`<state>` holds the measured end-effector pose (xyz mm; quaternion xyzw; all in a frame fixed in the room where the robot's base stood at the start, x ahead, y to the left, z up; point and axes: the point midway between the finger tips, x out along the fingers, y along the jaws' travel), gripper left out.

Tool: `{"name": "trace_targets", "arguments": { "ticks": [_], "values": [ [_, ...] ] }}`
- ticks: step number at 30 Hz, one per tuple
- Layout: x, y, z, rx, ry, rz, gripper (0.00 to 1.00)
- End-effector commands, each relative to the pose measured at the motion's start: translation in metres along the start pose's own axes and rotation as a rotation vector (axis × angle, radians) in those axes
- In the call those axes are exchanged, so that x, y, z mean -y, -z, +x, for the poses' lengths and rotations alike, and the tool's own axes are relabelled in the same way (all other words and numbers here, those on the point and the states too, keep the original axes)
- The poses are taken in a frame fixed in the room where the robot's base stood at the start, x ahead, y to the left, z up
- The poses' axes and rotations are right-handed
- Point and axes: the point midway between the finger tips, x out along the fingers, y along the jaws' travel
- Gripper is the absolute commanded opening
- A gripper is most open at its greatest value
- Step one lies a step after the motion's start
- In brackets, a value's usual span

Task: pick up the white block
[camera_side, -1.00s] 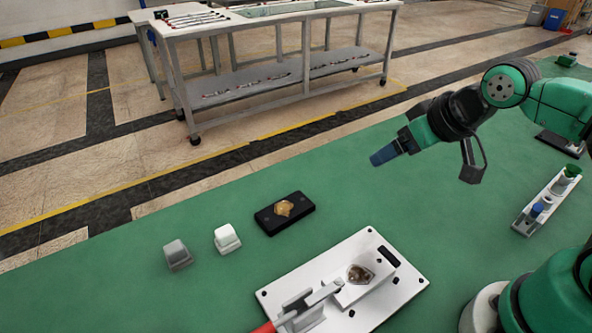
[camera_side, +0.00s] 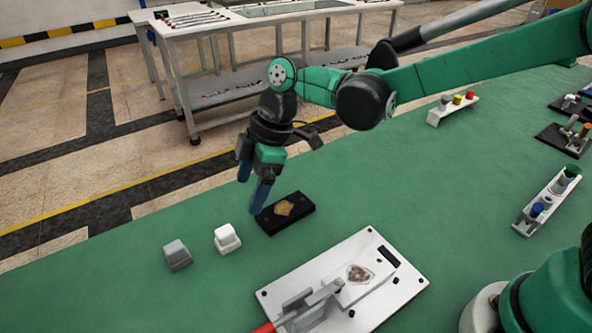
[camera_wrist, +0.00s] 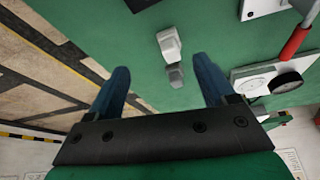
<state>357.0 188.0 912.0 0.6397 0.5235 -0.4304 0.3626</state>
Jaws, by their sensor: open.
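The white block (camera_side: 227,239) sits on the green table, between a grey block (camera_side: 178,255) and a black plate (camera_side: 298,222) in the side view. In the wrist view the white block (camera_wrist: 169,45) lies beyond my fingertips, with the grey block (camera_wrist: 175,76) close below it. My gripper (camera_side: 251,192) points down, above and to the upper right of the white block, near the black plate in the side view. The white block is apart from the fingers.
The black plate bears a brown-gold piece (camera_side: 284,208). A white fixture plate (camera_side: 375,303) with a red-handled clamp (camera_side: 305,307) lies at the front, right of the white block. Small racks (camera_side: 545,200) stand at the right. The table's left edge borders the tiled floor.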

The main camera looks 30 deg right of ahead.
Motion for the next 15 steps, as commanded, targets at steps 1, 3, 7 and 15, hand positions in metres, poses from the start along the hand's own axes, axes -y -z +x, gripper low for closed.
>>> {"name": "trace_targets", "arguments": {
  "ticks": [1,3,7,15],
  "values": [
    [0.001,0.008,0.013,-0.005,0.031,-0.063,0.76],
    [0.003,0.014,0.026,-0.010,0.065,-0.136,0.76],
    [0.006,0.020,0.040,-0.018,0.100,-0.209,0.76],
    [0.011,0.021,0.074,-0.019,0.105,-0.223,0.76]
  ]
}}
